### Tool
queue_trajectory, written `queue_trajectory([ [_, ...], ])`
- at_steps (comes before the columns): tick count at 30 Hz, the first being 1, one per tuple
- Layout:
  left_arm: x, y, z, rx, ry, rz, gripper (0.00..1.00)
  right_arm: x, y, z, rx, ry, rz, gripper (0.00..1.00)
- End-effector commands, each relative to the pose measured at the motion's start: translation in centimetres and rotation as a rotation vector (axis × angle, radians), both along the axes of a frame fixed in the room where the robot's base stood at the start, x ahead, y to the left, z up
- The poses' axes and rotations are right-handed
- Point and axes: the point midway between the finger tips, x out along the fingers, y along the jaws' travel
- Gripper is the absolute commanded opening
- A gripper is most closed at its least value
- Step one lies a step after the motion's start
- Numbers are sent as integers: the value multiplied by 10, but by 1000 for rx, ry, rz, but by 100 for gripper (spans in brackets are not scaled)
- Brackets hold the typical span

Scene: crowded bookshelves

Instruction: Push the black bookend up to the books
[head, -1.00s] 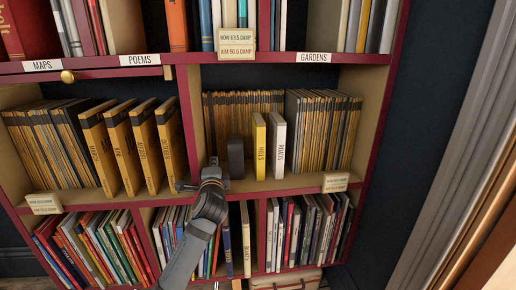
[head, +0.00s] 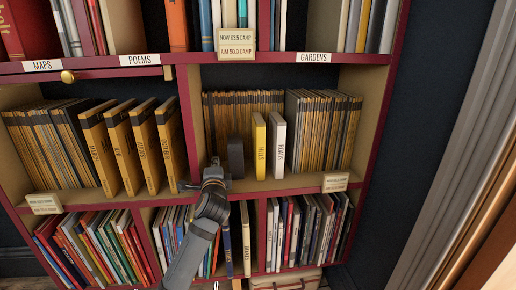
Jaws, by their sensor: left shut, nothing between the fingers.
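The black bookend (head: 236,157) stands upright on the middle shelf of the right-hand bay. A yellow book (head: 259,147) marked HILLS and a white book (head: 278,146) marked ROADS stand upright to its right, with a narrow gap between the bookend and the yellow book. My left gripper (head: 214,164) is shut and empty. It is at the shelf's front edge, left of and a little in front of the bookend; I cannot tell whether they touch. My right gripper is not in view.
Rows of thin brown volumes (head: 325,130) fill the back of the same bay. A divider (head: 188,120) stands left of the gripper, with brown box files (head: 124,146) beyond it. A small card (head: 335,182) hangs on the shelf edge at right.

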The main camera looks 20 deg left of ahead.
Motion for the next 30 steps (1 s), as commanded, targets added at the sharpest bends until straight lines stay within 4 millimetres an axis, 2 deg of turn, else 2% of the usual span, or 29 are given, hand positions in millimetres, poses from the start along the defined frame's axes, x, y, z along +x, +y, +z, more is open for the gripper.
queue_trajectory([
  [30, 14, -24, 1, 2, -1, -1, 0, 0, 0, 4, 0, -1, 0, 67],
])
